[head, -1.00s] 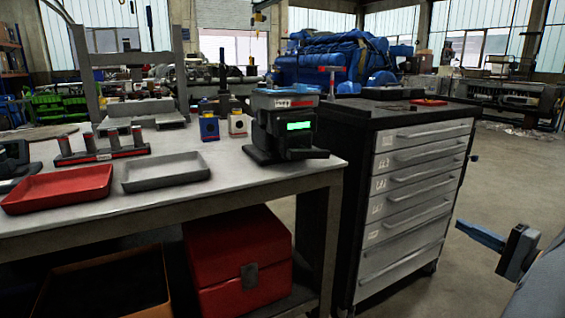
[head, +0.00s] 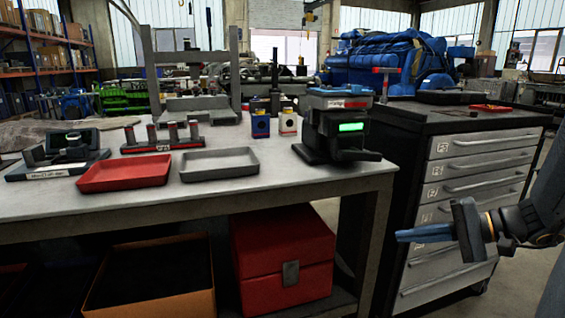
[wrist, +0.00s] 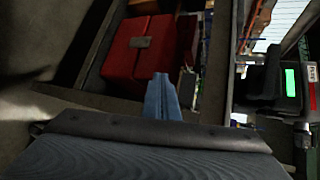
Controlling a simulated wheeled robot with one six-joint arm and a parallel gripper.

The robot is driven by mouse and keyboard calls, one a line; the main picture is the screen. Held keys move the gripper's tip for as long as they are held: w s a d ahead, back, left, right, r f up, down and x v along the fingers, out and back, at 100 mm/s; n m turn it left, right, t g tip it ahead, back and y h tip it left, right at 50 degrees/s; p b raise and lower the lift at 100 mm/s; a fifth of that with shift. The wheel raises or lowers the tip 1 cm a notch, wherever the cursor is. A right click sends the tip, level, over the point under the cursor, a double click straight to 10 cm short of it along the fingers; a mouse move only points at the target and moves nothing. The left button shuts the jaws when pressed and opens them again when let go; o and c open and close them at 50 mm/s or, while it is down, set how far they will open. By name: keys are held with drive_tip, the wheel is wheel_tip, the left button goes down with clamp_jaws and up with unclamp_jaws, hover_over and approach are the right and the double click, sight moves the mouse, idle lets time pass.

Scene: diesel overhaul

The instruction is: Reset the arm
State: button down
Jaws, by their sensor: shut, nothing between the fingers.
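My gripper (head: 402,235) is at the right of the head view, in front of the grey drawer cabinet (head: 440,260). Its blue fingers are shut together and empty, and they point left toward the workbench (head: 240,208). In the wrist view the shut blue fingers (wrist: 162,98) show at the middle, with the red toolbox (wrist: 138,48) beyond them. The fingers touch nothing that I can see.
On the bench stand a device with a green display (head: 340,130), a red tray (head: 125,176), a grey tray (head: 220,164) and a rack of several posts (head: 160,146). The red toolbox (head: 283,260) and an orange bin (head: 155,300) are under the bench.

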drive_tip(key=shift+s+a+r+n+g+h, duration=0.4)
drive_tip(key=shift+s+a+n+g+h, duration=1.85)
drive_tip(key=shift+s+a, duration=3.05)
drive_tip(key=shift+s+a+r+n+g+h, duration=0.35)
drive_tip(key=shift+s+a+n+g+h, duration=0.8)
drive_tip(key=shift+s+a+n+h, duration=3.95)
drive_tip(key=w+d+r+m+y+p, duration=0.2)
drive_tip(key=d+r+m+p, duration=0.4)
drive_tip(key=p, duration=1.2)
wheel_tip(320, 180, up, 4)
drive_tip(key=shift+d+f+y, duration=0.1)
drive_tip(key=shift+d+y, duration=0.25)
drive_tip(key=shift+y, duration=0.3)
